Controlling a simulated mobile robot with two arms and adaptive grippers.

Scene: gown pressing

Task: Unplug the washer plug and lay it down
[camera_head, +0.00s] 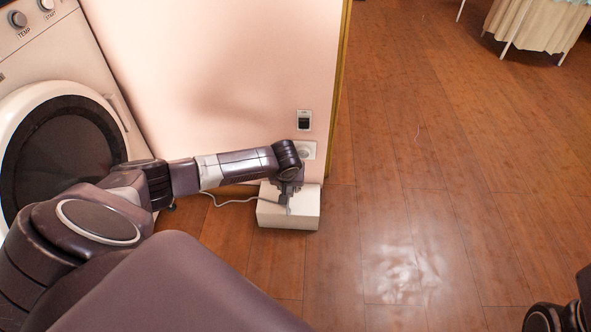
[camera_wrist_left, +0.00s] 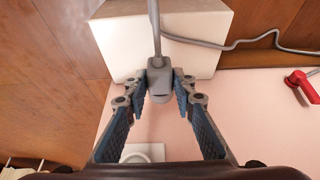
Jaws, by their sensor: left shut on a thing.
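My left gripper (camera_head: 288,204) points down over a white box (camera_head: 270,217) at the foot of the pink wall. In the left wrist view, its two blue-padded fingers (camera_wrist_left: 160,84) are shut on the grey washer plug (camera_wrist_left: 159,93). The plug's grey cable (camera_wrist_left: 154,30) runs across the white box (camera_wrist_left: 205,20). The wall socket (camera_head: 306,150) is above the box, and the plug is apart from it. I cannot tell whether the plug touches the box. The washer (camera_head: 18,100) stands at the left. My right gripper is not seen, only dark parts of that arm at bottom right.
A dark switch (camera_head: 304,120) is above the socket. The cable (camera_head: 232,200) trails left towards the washer. A red handle (camera_wrist_left: 300,84) shows near the wall in the left wrist view. The wooden floor (camera_head: 430,200) is clear right of the box. A draped table (camera_head: 535,22) stands far right.

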